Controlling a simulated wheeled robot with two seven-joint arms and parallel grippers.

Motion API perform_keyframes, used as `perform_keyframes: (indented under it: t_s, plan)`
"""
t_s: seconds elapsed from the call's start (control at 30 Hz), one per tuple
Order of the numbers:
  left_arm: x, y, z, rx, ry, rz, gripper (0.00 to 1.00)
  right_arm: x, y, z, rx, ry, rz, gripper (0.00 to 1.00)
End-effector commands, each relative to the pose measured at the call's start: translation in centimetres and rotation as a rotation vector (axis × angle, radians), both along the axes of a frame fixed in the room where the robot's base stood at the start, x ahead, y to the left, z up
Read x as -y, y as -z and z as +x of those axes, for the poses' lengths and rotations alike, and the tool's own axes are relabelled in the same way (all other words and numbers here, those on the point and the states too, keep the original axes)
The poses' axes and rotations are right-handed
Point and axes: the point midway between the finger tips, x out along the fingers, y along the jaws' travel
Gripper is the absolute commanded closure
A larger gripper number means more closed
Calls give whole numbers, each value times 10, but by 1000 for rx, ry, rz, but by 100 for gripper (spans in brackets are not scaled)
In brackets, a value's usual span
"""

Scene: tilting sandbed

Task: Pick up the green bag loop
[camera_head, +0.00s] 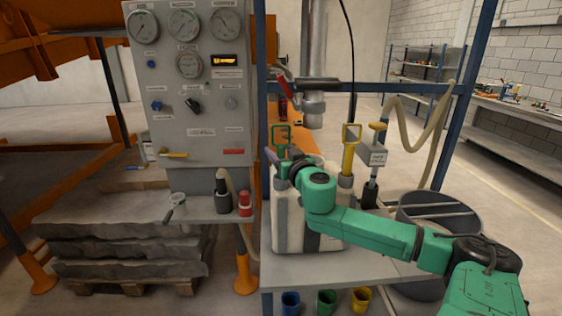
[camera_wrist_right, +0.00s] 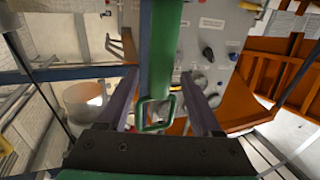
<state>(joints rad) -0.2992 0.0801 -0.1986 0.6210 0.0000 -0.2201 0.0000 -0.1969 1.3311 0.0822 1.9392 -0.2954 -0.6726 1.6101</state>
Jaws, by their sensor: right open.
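The green bag loop (camera_head: 281,131) is a small upright squarish ring on a green strap, above a pale bag-like container (camera_head: 292,222) on the grey table (camera_head: 385,270). In the right wrist view, the green loop (camera_wrist_right: 155,114) and its strap (camera_wrist_right: 160,50) lie between my two dark fingers. My right gripper (camera_head: 284,158) is open around the strap; it also shows in the wrist view (camera_wrist_right: 159,75). I cannot tell if a finger touches the strap. The gripper and wrist hide part of the strap and container top. My left gripper is not in view.
A yellow loop (camera_head: 351,134) stands just right of my wrist. A grey gauge panel (camera_head: 200,110) with a shelf is at the left. A metal pipe (camera_head: 314,70) hangs behind the loops. A blue frame post (camera_head: 460,100) and a dark drum (camera_head: 440,215) are at the right.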

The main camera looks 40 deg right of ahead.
Motion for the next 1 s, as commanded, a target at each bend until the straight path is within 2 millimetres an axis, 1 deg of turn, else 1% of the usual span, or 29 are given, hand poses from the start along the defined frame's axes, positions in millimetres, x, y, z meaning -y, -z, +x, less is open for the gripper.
perform_keyframes:
  t_s: [0.03, 0.07, 0.2, 0.33, 0.43, 0.63, 0.67, 0.7, 0.77, 0.8, 1.0]
  plan:
    - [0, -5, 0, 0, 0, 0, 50, 2, -6, 5, 1, 2, -8, 34]
    - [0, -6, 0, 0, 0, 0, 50, 4, -6, 8, 2, 4, -9, 34]
    - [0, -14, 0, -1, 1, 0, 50, 12, -6, 17, 6, 12, 6, 34]
    - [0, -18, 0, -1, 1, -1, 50, 12, -4, 26, 4, 6, 6, 34]
    - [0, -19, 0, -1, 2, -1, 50, 11, -2, 29, 1, 3, 3, 34]
    - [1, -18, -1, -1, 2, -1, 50, 11, 0, 29, -1, 2, 1, 34]
    - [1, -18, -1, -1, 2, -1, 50, 11, 0, 29, -1, 2, 1, 45]
    - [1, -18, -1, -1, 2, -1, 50, 11, 0, 29, 0, 2, 2, 61]
    - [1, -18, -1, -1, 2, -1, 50, 11, 0, 29, 0, 2, 2, 84]
    - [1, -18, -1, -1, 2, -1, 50, 11, 0, 29, 0, 2, 2, 99]
    - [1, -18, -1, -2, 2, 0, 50, 11, -1, 29, 0, 2, 2, 100]
